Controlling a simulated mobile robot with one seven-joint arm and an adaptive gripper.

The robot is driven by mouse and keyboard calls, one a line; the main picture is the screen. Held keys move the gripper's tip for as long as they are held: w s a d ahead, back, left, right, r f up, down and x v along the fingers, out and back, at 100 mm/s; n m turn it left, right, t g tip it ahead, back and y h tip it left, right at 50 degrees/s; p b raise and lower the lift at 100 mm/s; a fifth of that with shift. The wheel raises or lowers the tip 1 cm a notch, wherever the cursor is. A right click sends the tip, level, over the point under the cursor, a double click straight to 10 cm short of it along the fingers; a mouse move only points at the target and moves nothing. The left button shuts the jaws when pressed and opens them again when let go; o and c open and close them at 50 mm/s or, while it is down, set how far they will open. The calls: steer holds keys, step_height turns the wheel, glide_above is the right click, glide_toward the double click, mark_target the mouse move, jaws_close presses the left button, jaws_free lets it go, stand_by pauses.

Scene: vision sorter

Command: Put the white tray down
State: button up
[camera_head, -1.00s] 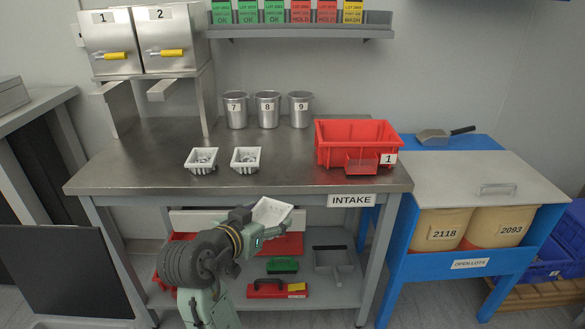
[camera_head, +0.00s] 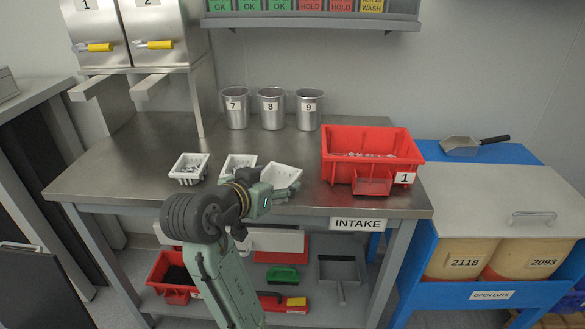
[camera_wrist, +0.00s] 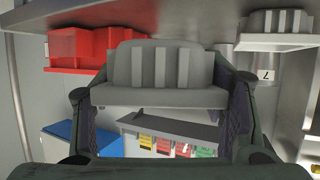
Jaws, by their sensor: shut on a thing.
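My gripper (camera_head: 266,194) is shut on a white tray (camera_head: 281,174), which looks empty from the head camera. The tray is at the front part of the steel table (camera_head: 135,165), right of two other white trays. In the wrist view the held tray (camera_wrist: 155,78) fills the middle between my fingers, in grey shade. I cannot tell whether its underside touches the table. The nearer white tray (camera_head: 240,161) is partly hidden behind my gripper and holds small pieces. The left white tray (camera_head: 188,170) also holds pieces.
A red bin (camera_head: 338,172) labelled 1 stands right of the held tray. Metal cups (camera_head: 271,112) numbered 7, 8 and 9 stand at the back. Bare tabletop lies behind the trays and at the left. A blue stand (camera_head: 405,240) adjoins the table at right.

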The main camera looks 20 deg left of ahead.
steer(key=w, duration=0.3)
steer(key=w+p, duration=0.1)
steer(key=w, duration=0.3)
steer(key=w+f+p, duration=0.1)
steer(key=w, duration=0.3)
steer(key=shift+w+a, duration=0.1)
steer(key=shift+a, duration=0.2)
steer(key=shift+w+f, duration=0.1)
steer(key=shift+w, duration=0.1)
steer(key=shift+f+p, duration=0.55)
steer(key=shift+f, duration=1.15)
steer(key=shift+f, duration=0.2)
steer(key=o, duration=1)
steer(key=shift+c, duration=0.2)
